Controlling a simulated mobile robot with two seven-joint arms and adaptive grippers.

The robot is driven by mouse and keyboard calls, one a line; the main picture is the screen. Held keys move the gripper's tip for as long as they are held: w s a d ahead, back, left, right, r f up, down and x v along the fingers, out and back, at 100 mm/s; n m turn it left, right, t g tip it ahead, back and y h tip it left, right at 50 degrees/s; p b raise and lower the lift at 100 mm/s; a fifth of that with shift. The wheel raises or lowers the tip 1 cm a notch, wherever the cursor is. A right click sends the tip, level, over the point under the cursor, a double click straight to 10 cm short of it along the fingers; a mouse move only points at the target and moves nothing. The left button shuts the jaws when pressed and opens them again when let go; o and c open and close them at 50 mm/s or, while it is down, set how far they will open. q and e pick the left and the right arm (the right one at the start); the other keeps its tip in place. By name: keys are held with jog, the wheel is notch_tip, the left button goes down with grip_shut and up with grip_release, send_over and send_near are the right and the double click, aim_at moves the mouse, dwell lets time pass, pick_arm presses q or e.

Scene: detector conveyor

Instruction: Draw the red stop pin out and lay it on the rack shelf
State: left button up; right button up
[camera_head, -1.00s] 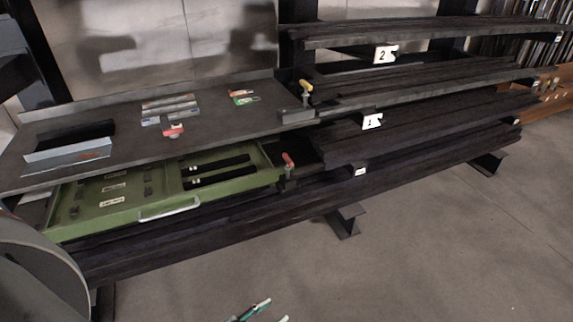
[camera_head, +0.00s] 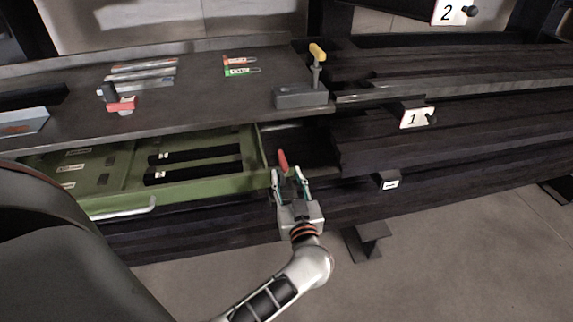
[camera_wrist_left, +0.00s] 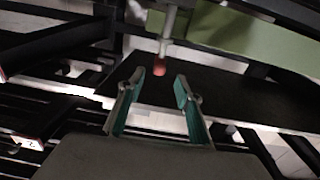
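The red stop pin (camera_head: 283,161) stands at the right end of the open green drawer (camera_head: 205,182), under the bench top; only its red grip shows clearly in the head view. My left gripper (camera_head: 289,174) is just in front of and below it, open, with teal-lined fingers apart. In the left wrist view the red tip (camera_wrist_left: 160,70) lies just beyond the open fingertips (camera_wrist_left: 160,84), roughly in line with the gap. I see no finger touching it. The rack shelf (camera_head: 460,115) to the right carries long dark bars and a tag 1. My right gripper is not in view.
A yellow-handled clamp (camera_head: 317,58) on a grey block (camera_head: 302,97) stands at the bench's right end. A red-based tool (camera_head: 121,105) and small coloured packets (camera_head: 240,66) lie on the bench (camera_head: 200,100). A metal foot (camera_head: 368,240) sticks out below the rack. The floor in front is clear.

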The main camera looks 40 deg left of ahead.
aim_at(284, 171)
pick_arm(q)
jog(key=shift+w+a+f, duration=0.15)
jog(key=shift+a+f, duration=0.2)
jog(key=shift+b+x, duration=0.35)
jog(key=shift+x, duration=0.8)
jog(key=shift+b+x, duration=0.5)
jog(key=shift+x, duration=0.55)
jog(key=x, duration=0.2)
jog(key=shift+w+a+f+b, duration=0.1)
jog(key=shift+w+a+b, duration=0.05)
jog(key=shift+w+b, duration=0.2)
jog(key=shift+w+r, duration=0.1)
jog(key=shift+r, duration=0.1)
grip_shut()
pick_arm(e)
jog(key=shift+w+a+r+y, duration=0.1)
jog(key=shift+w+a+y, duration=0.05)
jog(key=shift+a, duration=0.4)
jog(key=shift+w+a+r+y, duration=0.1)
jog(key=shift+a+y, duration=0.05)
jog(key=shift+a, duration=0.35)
